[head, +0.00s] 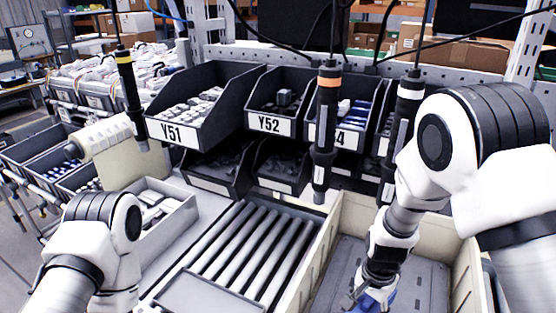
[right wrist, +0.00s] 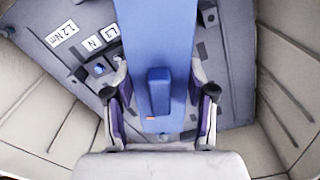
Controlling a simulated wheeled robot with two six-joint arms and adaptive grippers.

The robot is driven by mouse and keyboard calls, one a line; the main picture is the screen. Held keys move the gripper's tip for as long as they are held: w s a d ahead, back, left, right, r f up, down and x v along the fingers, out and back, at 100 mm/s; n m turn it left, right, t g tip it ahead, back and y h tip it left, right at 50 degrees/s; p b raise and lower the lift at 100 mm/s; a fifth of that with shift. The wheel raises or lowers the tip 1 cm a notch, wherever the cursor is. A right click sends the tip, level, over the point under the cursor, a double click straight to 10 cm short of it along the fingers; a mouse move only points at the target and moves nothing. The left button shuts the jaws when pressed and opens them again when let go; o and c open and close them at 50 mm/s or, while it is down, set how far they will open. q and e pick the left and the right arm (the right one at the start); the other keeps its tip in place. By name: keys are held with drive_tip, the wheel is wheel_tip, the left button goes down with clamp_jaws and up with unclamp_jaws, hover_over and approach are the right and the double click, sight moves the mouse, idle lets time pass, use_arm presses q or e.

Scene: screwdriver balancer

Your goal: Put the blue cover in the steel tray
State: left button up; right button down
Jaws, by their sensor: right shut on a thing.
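The blue cover (head: 385,299) is in my right gripper (head: 369,293), low in the cream-walled box at the lower right. In the right wrist view, the blue cover (right wrist: 155,40) is a long flat piece with a raised blue block, running between the two fingers of my right gripper (right wrist: 159,95). Its far end is cut off by the top of that view. The steel tray (head: 210,295) is a shallow grey tray on the rollers, left of the box, its near part cut off by the bottom edge. My left arm shows at the lower left, but its gripper is out of view.
The cream box (head: 328,250) has high walls and a grey floor plate (right wrist: 235,60) with labels. Rollers (head: 245,235) lie behind the tray. Screwdrivers hang at the centre (head: 326,125), right (head: 402,130) and left (head: 130,85). Part bins (head: 195,100) stand behind.

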drive_tip(key=n, duration=0.1)
drive_tip(key=w+n, duration=0.1)
drive_tip(key=n, duration=0.3)
drive_tip(key=shift+w+a+r, duration=0.15)
drive_tip(key=shift+w+a, duration=0.05)
drive_tip(key=shift+w, duration=0.05)
drive_tip(key=n, duration=0.4)
drive_tip(key=shift+r+n, duration=0.15)
drive_tip(key=shift+n, duration=0.25)
